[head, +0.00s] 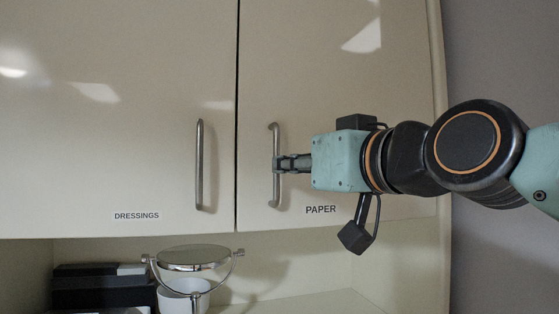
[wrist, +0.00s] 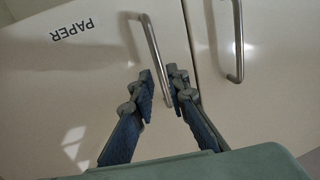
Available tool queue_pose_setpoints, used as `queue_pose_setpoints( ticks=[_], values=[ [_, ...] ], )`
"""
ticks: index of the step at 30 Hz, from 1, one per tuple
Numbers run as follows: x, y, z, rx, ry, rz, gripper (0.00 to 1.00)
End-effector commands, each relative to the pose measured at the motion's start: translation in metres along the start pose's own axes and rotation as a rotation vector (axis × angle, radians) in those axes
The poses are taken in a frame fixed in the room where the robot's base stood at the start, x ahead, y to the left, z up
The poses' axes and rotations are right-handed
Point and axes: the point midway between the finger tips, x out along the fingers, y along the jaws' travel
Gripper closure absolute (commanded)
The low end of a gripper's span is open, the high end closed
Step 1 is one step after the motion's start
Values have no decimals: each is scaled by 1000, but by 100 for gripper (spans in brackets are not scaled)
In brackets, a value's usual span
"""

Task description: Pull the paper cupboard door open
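The paper cupboard door (head: 330,80) is cream, carries a PAPER label (head: 321,210) and sits flush beside its neighbour, closed. Its upright metal bar handle (head: 274,135) is near the door's left edge. My gripper (head: 277,164) is at the middle of this handle, coming from the right. In the wrist view, the two fingertips (wrist: 160,77) stand on either side of the handle (wrist: 152,42), with a narrow gap showing beside the bar. The gripper looks open around the handle, not clamped on it. The label also shows upside down there (wrist: 73,30).
The dressings door (head: 110,120), with its own bar handle (head: 199,165), is closed to the left. Below is an open shelf with a round mirror on a stand (head: 193,257), a white cup (head: 180,298) and dark boxes (head: 95,288). A grey wall (head: 505,50) stands at right.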

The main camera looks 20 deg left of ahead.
Motion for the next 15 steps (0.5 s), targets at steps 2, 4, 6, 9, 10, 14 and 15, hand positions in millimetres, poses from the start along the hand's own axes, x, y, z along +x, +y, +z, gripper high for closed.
queue_pose_setpoints(
  ticks=[2,4,6,9,10,14,15],
  values=[
    [17,-1,-2,0,-3,-3,86],
    [29,-1,-2,-1,-3,-3,86],
    [38,-1,-2,0,-2,-2,86],
    [47,-1,-1,0,-2,-2,86],
    [49,0,-1,0,-2,-2,86],
    [54,0,0,0,0,0,86],
    [54,0,0,0,0,0,86]
  ],
)
